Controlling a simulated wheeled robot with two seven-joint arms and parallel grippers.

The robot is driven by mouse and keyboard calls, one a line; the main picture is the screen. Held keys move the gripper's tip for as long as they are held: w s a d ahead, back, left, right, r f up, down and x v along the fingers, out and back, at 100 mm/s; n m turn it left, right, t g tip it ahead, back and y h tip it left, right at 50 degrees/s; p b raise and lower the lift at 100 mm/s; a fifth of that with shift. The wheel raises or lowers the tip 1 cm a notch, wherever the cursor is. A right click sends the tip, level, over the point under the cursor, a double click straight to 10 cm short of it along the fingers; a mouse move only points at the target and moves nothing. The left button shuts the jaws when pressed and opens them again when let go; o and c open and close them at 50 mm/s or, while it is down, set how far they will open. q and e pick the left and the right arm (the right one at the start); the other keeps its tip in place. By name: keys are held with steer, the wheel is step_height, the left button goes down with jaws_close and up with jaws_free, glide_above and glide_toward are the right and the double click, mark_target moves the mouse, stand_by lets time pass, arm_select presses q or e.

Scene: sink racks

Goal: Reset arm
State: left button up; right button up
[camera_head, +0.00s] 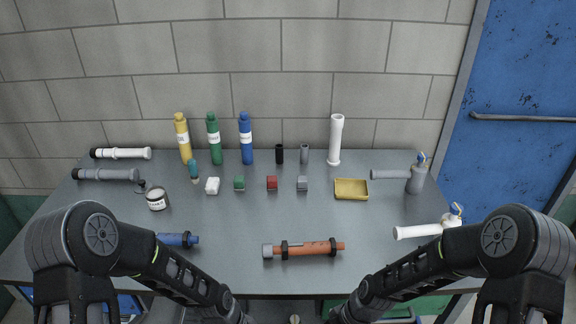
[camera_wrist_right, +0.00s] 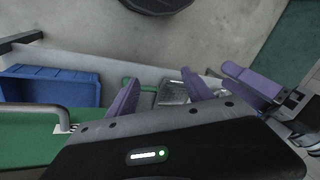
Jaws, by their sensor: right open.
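My left arm (camera_head: 165,262) and right arm (camera_head: 425,265) come in from the lower corners of the head view. They reach down to the bottom middle, in front of the table, and both gripper ends are cut off there. In the right wrist view my right gripper (camera_wrist_right: 158,92) shows two purple fingers spread apart, open with nothing between them. Another purple finger on a dark mount, apparently my left gripper (camera_wrist_right: 252,82), shows at the right; its opening cannot be judged.
The grey table (camera_head: 225,225) holds several bottles, pipes and small blocks. An orange pipe (camera_head: 308,249) lies near its front edge, between my arms. A blue pipe (camera_head: 178,239) lies partly behind my left arm. The wrist view shows a blue bin (camera_wrist_right: 52,88).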

arm_select(q)
steer(key=s+a+f+n, duration=0.1)
steer(key=s+f+n, duration=0.35)
steer(key=s, duration=0.25)
steer(key=s+a+f+n, duration=0.1)
steer(key=s+f+n, duration=0.2)
steer(key=s+n, duration=0.3)
arm_select(e)
steer(key=s+f+m, duration=0.4)
steer(key=s+m, duration=0.1)
steer(key=s, duration=0.3)
steer(key=s+f+m, duration=0.4)
steer(key=s+f, duration=0.1)
steer(key=s, duration=0.3)
arm_select(q)
step_height(320, 180, down, 8)
steer(key=w+d+m+t+b, duration=0.1)
steer(key=d+m+b, duration=0.1)
steer(key=b, duration=0.8)
steer(key=shift+w+d, duration=0.25)
steer(key=shift+w, duration=0.15)
arm_select(e)
step_height(320, 180, down, 8)
steer(key=w+a+n+t, duration=0.1)
steer(key=w+a, duration=0.1)
steer(key=shift+w+a, duration=0.2)
steer(key=shift+w, duration=0.05)
